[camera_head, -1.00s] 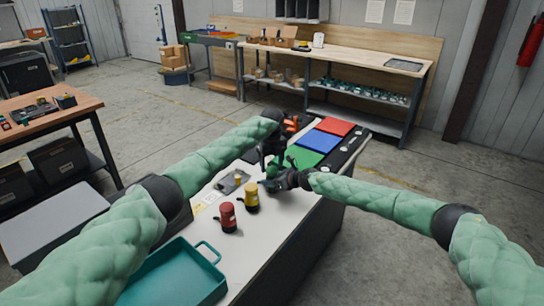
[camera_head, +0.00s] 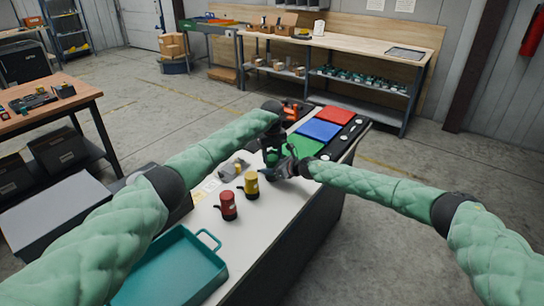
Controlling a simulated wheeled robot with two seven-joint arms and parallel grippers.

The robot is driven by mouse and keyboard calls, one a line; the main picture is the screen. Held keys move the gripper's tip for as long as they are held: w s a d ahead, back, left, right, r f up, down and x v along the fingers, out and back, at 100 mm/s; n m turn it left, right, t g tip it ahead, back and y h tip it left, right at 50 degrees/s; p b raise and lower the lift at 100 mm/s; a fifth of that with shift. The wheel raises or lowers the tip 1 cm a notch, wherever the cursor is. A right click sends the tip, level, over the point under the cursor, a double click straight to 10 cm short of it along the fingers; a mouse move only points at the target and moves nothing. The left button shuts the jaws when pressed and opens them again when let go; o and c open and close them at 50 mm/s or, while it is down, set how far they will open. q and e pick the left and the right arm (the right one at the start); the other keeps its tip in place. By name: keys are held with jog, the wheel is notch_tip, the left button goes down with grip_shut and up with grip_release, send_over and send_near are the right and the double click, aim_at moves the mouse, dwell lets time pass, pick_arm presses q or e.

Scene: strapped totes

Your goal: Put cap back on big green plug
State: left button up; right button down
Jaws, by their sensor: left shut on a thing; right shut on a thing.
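A green piece (camera_head: 272,157), which looks like the big green plug, is over the near edge of the green mat. My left gripper (camera_head: 271,148) reaches down on it from above and is shut on it. My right gripper (camera_head: 278,172) comes in from the right, just below and beside the left one. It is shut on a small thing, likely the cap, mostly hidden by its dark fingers. Whether the two held parts touch is too small to tell. A red plug (camera_head: 228,206) and a yellow plug (camera_head: 250,184) stand upright on the white table, left of the grippers.
A teal tray (camera_head: 209,283) lies at the table's near end. A grey part (camera_head: 233,168) lies left of the grippers. Red (camera_head: 335,116), blue (camera_head: 318,129) and green mats (camera_head: 301,148) lie behind. An orange tool (camera_head: 291,110) lies at the back left.

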pick_arm(q)
jog(key=shift+m, duration=1.2)
jog(key=o, duration=1.1)
jog(key=shift+r, duration=2.2)
jog(key=shift+c, duration=0.5)
jog(key=shift+r+n, duration=1.7)
jog(key=shift+r, duration=0.1)
